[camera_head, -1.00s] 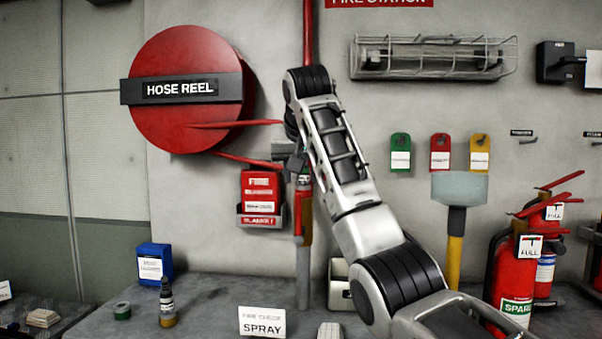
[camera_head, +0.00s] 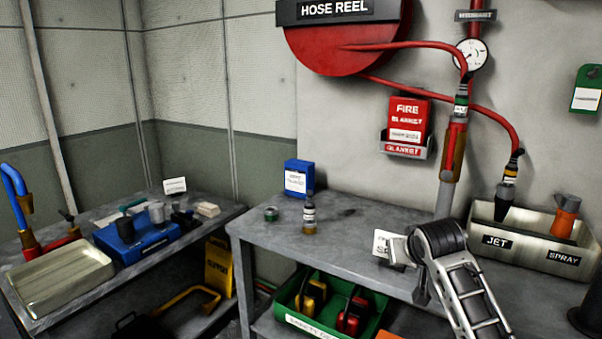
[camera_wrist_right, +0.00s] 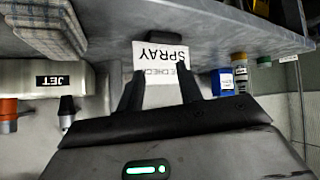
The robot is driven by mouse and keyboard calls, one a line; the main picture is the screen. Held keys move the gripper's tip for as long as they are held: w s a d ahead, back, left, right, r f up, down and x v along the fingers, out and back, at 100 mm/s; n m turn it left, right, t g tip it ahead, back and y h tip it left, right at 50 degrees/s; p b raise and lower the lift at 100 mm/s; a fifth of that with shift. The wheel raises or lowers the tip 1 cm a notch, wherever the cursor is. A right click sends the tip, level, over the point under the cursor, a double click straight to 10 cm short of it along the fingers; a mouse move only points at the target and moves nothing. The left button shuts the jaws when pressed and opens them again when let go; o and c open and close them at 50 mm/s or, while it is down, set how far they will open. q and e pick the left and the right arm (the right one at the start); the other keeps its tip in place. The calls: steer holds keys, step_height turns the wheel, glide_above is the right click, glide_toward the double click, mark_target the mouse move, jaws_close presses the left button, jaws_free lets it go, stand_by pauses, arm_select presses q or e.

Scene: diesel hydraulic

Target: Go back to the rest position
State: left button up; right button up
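My right arm (camera_head: 465,285) is at the lower right of the head view, over the bench. In the right wrist view its gripper (camera_wrist_right: 155,85) has its two dark fingers apart, with nothing held between them. A white SPRAY card (camera_head: 384,244) stands on the bench beside the arm, partly hidden by it. In the wrist view the card (camera_wrist_right: 160,58) appears upside down behind the fingertips. I cannot tell how far the fingertips are from it. My left gripper is not in view.
A metal JET/SPRAY box (camera_head: 525,250) with an orange nozzle (camera_head: 566,215) stands right of my arm. A red hose (camera_head: 500,115) hangs above it. A blue box (camera_head: 298,178) and small bottle (camera_head: 309,215) stand left on the bench (camera_head: 265,235). A green crate (camera_head: 290,300) sits below.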

steer(key=s+a+f+n+y+p, duration=0.1)
steer(key=s+a+f+n+y, duration=0.3)
steer(key=s+f, duration=1.1)
steer(key=s+a+m, duration=0.1)
steer(key=s+a, duration=0.1)
steer(key=s, duration=0.7)
steer(key=s+a+f+m+t+p, duration=0.1)
steer(key=s+a, duration=0.2)
steer(key=s, duration=0.7)
steer(key=shift+f+y, duration=0.2)
steer(key=shift+y, duration=0.2)
steer(key=shift+s, duration=0.1)
